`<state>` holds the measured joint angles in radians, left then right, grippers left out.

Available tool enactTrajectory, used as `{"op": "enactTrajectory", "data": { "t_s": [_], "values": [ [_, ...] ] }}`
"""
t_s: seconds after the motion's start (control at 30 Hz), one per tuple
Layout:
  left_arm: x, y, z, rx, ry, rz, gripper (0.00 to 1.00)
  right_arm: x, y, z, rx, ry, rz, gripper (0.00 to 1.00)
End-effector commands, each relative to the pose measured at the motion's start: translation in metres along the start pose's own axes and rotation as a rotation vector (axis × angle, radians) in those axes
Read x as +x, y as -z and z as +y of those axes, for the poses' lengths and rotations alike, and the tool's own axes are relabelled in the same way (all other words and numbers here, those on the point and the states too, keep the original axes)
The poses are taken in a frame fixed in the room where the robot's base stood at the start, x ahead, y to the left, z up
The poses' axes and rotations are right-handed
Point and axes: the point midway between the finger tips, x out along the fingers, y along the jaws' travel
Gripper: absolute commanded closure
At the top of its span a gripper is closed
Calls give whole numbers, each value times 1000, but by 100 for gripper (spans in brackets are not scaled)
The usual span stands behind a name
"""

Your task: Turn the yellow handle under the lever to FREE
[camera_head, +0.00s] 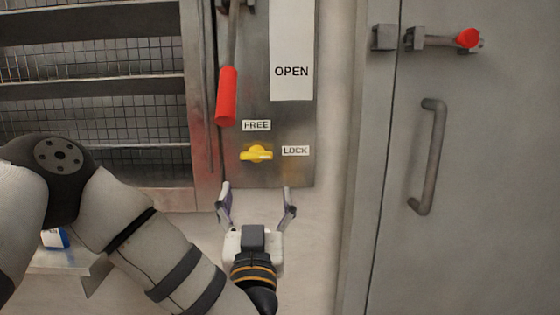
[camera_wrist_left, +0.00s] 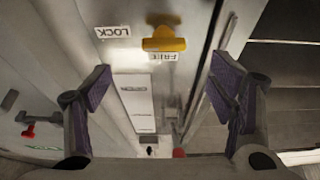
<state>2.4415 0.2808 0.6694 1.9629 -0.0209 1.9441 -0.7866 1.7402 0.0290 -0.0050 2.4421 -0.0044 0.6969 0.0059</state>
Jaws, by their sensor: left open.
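The yellow handle (camera_head: 256,154) sits on a grey metal panel, its bar lying level and its right end toward the LOCK label (camera_head: 295,150). The FREE label (camera_head: 256,125) is just above it. The lever with a red grip (camera_head: 227,96) hangs down above and to the left. My left gripper (camera_head: 257,190) is open and empty, just below the handle and apart from it. In the left wrist view the yellow handle (camera_wrist_left: 164,40) shows upside down, beyond and between the open fingers. My right gripper is not in view.
A grey door with a bar handle (camera_head: 428,157) and a red-knobbed latch (camera_head: 467,38) stands at the right. Wire mesh shelving (camera_head: 95,120) is at the left. A small ledge (camera_head: 70,262) with a blue and white item is at lower left. An OPEN sign (camera_head: 291,70) is above.

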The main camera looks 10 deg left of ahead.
Motion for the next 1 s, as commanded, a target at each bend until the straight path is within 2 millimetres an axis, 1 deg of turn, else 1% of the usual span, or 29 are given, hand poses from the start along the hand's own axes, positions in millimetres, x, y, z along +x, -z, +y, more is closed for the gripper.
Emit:
{"op": "enactTrajectory", "data": {
  "t_s": [0.07, 0.17, 0.4, 0.53, 0.6, 0.7, 0.93, 0.97, 1.0],
  "values": [
    [6, 3, -2, 0, 11, 11, 23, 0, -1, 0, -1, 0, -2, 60],
    [23, 5, -2, -1, 12, 13, 23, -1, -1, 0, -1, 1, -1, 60],
    [84, 4, -2, -1, 10, 11, 23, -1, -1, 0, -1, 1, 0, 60],
    [108, 4, -2, -1, 8, 9, 23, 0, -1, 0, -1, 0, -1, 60],
    [115, 4, -2, -1, 7, 8, 23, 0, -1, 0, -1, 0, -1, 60],
    [121, 4, -1, -1, 6, 7, 23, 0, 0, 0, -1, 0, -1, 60],
    [122, 4, -1, -1, 5, 7, 23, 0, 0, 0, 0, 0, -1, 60],
    [122, 4, -1, -1, 5, 7, 30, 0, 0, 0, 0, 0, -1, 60],
    [122, 4, -1, -1, 5, 7, 39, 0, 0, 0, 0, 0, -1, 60]
  ]
}}
